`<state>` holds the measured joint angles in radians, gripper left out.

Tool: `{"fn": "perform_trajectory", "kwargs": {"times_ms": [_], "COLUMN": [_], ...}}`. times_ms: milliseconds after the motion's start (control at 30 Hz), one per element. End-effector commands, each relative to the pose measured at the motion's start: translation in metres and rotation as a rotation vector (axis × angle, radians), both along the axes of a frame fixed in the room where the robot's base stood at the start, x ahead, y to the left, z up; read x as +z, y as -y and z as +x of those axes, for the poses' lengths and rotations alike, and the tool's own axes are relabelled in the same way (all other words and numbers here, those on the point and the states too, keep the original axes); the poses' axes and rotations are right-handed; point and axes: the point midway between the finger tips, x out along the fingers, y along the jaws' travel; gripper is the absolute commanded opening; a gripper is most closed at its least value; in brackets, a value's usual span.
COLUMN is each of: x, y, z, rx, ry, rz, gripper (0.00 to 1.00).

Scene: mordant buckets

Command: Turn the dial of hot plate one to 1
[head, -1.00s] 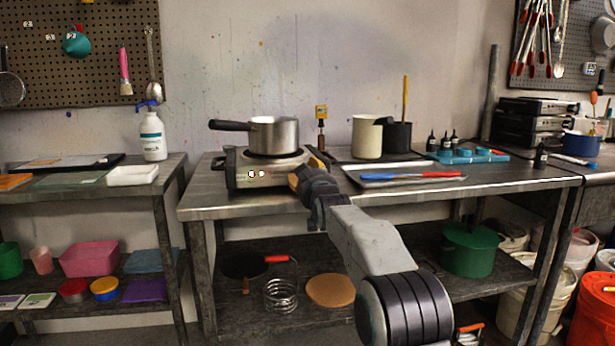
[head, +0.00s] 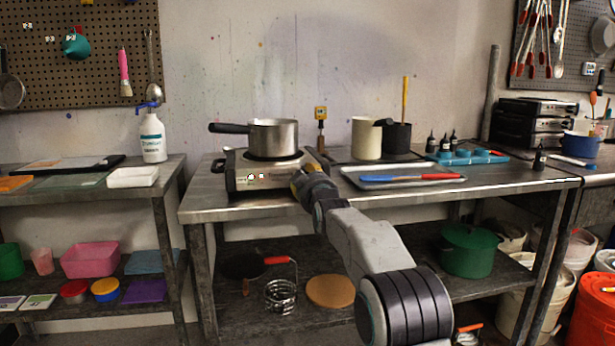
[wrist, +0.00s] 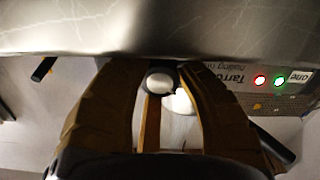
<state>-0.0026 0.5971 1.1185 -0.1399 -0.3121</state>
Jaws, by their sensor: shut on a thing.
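Hot plate one (head: 275,180) stands at the left of the middle bench, a steel pot on top. Its front panel also shows upside down in the wrist view (wrist: 225,72), with printed letters, a label reading "one", a red light and a green light. The dial (wrist: 160,80) is a pale round knob between my two finger pads. My gripper (wrist: 158,88) is shut on the dial; in the head view my gripper (head: 300,184) is at the right end of the panel and hides the dial. The dial's number marks cannot be read.
The steel pot (head: 272,137) has its handle to the left. A metal tray (head: 385,182) with a red and blue tool lies to the right of the hot plate. A cream container (head: 366,138) and a black one stand behind. The bench's front edge is under my arm.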

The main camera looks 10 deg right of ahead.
Motion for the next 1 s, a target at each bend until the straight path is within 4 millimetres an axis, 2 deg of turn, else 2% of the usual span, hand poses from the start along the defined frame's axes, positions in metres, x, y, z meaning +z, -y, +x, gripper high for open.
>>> {"fn": "perform_trajectory", "kwargs": {"times_ms": [33, 367, 400, 533, 833, 1000], "x": [0.0056, 0.0063, 0.0065, 0.0058, 0.0031, 0.0037], "y": [-0.0017, -0.0022, -0.0023, -0.0022, -0.001, -0.0008], "z": [-0.0005, -0.0007, -0.0007, -0.0006, -0.0012, -0.0081], "rx": [0.003, 0.003, 0.003, 0.003, 0.002, 0.001], "ry": [0.011, 0.015, 0.016, 0.014, 0.008, 0.007], "rz": [-0.02, -0.043, -0.043, -0.042, -0.041, -0.041], "gripper": [0.01, 0.01, 0.35, 0.46, 0.46, 0.46]}}
